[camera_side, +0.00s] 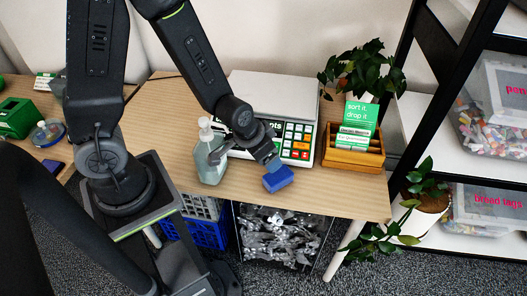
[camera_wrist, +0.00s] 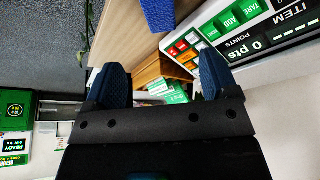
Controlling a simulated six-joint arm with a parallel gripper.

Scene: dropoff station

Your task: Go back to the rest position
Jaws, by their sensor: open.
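My gripper (camera_side: 272,163) is above the wooden table, in front of the scale's keypad. In the wrist view my gripper (camera_wrist: 160,64) has its two blue fingers wide apart, with nothing between them. A blue block (camera_side: 279,179) lies on the table near its front edge, just below my gripper in the side view. It also shows in the wrist view (camera_wrist: 158,14), beyond the fingers. The rest position is not marked in either view.
A pump bottle (camera_side: 210,158) stands close left of my gripper. The white scale (camera_side: 272,95) is behind it. A wooden box (camera_side: 352,157) with a green sign and a plant (camera_side: 364,72) stand to the right. A bin of metal scraps (camera_side: 280,236) is below the edge.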

